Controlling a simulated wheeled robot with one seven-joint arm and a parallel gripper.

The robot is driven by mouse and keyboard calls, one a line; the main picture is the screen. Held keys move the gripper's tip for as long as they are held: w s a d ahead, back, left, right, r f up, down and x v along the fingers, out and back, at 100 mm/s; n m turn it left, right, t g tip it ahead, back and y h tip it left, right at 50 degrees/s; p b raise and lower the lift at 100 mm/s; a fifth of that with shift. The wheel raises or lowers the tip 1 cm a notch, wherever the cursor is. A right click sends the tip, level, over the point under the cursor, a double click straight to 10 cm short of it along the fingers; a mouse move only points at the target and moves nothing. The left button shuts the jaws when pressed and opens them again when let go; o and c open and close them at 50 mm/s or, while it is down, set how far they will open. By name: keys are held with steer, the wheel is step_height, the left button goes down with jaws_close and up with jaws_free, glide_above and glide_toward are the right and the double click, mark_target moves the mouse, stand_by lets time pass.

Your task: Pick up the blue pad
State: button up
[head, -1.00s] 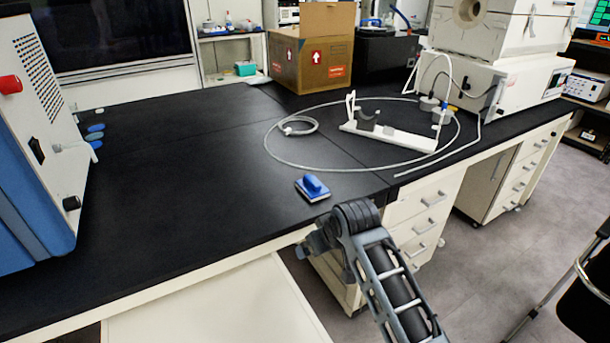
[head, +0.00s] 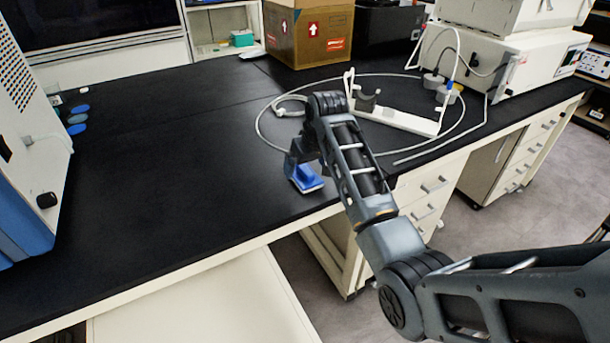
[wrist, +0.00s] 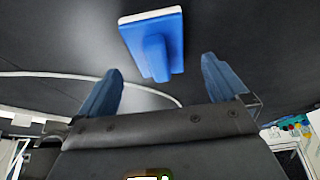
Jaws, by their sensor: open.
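The blue pad (head: 304,180) lies on the black bench top near its front edge. It has a raised blue handle and a white layer along one side. In the wrist view the blue pad (wrist: 152,42) is ahead of my gripper (wrist: 162,85), its handle pointing toward the space between the two blue fingers. The fingers are apart, with nothing between them. In the head view my gripper (head: 296,160) is above and just behind the pad, partly hidden by my arm. I cannot tell whether it touches the pad.
A white tube (head: 262,140) loops over the bench behind my arm, around a white stand (head: 405,122). A cardboard box (head: 310,40) stands at the back. A white and blue machine (head: 25,170) is at the left. The bench between it and the pad is clear.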

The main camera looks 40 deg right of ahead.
mark_target(305, 169)
steer(key=shift+x, duration=1.5)
steer(key=shift+d, duration=0.1)
steer(key=c, duration=1.1)
steer(key=shift+c, duration=0.2)
steer(key=shift+r, duration=0.6)
step_height(305, 169, up, 3)
steer(key=shift+f, duration=0.1)
steer(key=s+d+r, duration=0.5)
steer(key=s+r, duration=0.2)
steer(key=s, duration=0.3)
steer(key=shift+s+b, duration=0.25)
steer(key=shift+b, duration=0.2)
steer(key=shift+d, duration=0.1)
